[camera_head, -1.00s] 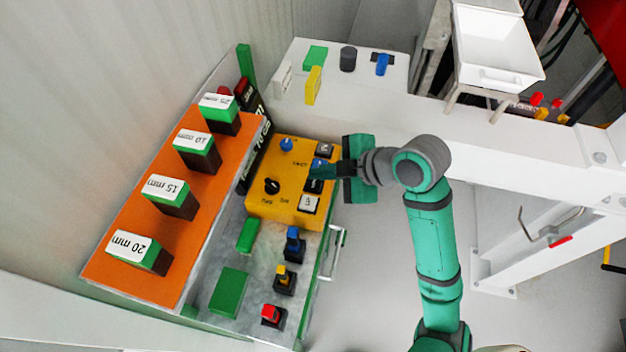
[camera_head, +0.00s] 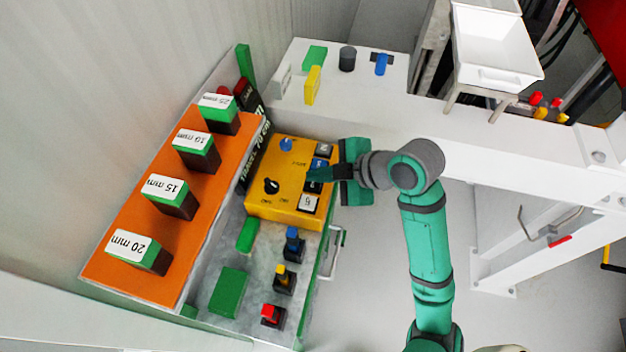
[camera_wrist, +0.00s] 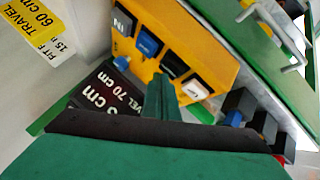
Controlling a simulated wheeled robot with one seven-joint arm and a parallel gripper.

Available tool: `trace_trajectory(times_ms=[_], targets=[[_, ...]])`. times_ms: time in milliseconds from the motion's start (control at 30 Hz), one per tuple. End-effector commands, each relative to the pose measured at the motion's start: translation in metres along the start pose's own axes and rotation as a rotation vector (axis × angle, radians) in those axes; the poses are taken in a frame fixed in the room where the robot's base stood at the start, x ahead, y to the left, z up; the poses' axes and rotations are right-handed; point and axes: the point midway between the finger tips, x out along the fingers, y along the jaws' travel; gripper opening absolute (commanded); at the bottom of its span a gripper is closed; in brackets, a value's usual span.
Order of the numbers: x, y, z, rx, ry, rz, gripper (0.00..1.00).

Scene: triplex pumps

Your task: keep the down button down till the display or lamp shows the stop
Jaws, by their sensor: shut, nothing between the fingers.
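The yellow control box (camera_head: 285,205) carries a column of buttons: a grey one, a blue one (camera_head: 319,163), a black one and a white one (camera_head: 308,204). Which is the down button is not legible. My gripper (camera_head: 313,174) is shut and empty, its tip over the button column. In the wrist view my gripper (camera_wrist: 160,82) ends close beside the black button (camera_wrist: 174,65); contact cannot be told.
An orange board (camera_head: 150,245) with several labelled blocks lies left of the box. Green blocks and coloured switches (camera_head: 284,280) sit on the grey panel below. A white ledge (camera_head: 333,95) holds small parts at the back. A handle (camera_head: 335,250) juts out at right.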

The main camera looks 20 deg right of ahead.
Motion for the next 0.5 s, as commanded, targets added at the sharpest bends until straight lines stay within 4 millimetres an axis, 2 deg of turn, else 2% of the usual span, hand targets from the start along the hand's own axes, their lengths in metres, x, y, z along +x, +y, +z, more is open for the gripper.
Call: trace_trajectory(times_ms=[500], targets=[[0.0038, -0.0029, 0.0029, 0.001, 0.001, 0.000, 0.00]])
